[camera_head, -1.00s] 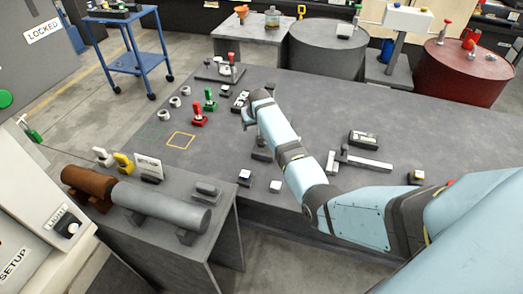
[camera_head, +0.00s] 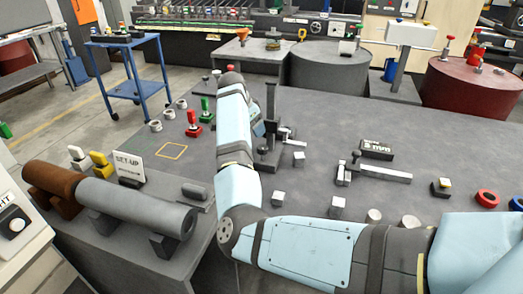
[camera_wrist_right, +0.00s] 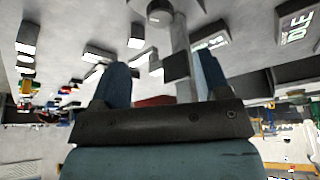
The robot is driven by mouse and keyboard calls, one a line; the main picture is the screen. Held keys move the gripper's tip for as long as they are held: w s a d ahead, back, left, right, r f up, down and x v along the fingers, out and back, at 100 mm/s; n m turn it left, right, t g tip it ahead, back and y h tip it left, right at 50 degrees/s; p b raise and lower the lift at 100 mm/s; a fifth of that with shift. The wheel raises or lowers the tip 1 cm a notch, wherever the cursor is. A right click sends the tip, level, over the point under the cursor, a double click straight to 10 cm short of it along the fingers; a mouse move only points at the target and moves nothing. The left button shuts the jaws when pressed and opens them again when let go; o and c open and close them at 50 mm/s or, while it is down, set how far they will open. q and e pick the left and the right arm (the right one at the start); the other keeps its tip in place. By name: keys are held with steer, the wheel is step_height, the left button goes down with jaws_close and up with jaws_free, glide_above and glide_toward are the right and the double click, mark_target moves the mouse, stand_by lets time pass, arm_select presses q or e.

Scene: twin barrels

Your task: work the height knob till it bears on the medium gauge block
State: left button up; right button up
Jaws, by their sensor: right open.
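A dark upright gauge (camera_head: 270,120) with a column and heavy base stands on the grey table, just right of my right forearm. My right arm comes in from the right and bends up past it; its gripper is mostly hidden in the head view. In the right wrist view, my right gripper (camera_wrist_right: 162,82) is open, its two fingers apart. A pale post with a dark block (camera_wrist_right: 175,66) shows between the fingers, and a round grey knob (camera_wrist_right: 160,12) lies beyond; I cannot tell whether anything touches. Small blocks, such as one silver cube (camera_head: 299,158), stand nearby; I cannot tell which is medium.
A "5 mm" label plate (camera_head: 375,150) and a flat sliding tool (camera_head: 375,172) lie on the right. A rusty and grey cylinder (camera_head: 135,205) lies front left beside a SET-UP sign (camera_head: 129,168). Red and green knobs stand at left.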

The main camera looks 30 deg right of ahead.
mark_target(262, 147)
steer(key=b+x, duration=0.1)
steer(key=x, duration=0.9)
steer(key=shift+d+f, duration=0.25)
steer(key=shift+f, duration=0.25)
arm_select(q)
steer(key=shift+w+d+f, duration=0.1)
steer(key=shift+d+f, duration=0.05)
steer(key=shift+f, duration=0.05)
arm_select(e)
steer(key=shift+w, duration=0.1)
steer(key=c, duration=0.9)
arm_select(q)
steer(key=shift+f, duration=0.25)
arm_select(e)
steer(key=shift+c, duration=0.2)
arm_select(q)
steer(key=shift+r, duration=0.1)
